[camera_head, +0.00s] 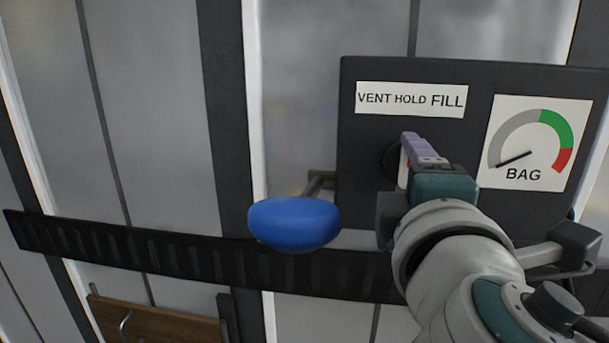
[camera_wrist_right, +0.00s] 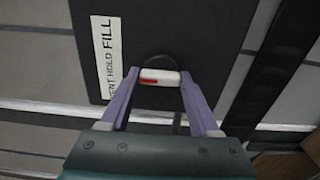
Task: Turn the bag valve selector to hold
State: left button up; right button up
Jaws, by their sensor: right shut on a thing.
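The selector (camera_wrist_right: 167,76) is a short white bar with a red mark at one end, on a dark round base. In the wrist view the red end faces the label, roughly toward the word HOLD; I cannot tell its exact angle. In the head view the gripper hides most of the selector. My left gripper is not in view.
The BAG gauge (camera_head: 527,150) is right of the label on the dark panel (camera_head: 360,135), its needle at the lower left, on the grey part. A blue rounded knob (camera_head: 294,222) sticks out left of my right gripper. A black ribbed strip (camera_head: 140,246) runs below.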

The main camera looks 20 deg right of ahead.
dwell(0.5)
jog(key=o, duration=1.4)
jog(key=shift+c, duration=0.2)
jog(key=b+v, duration=0.4)
jog(key=v, duration=0.6)
jog(key=shift+d, duration=0.1)
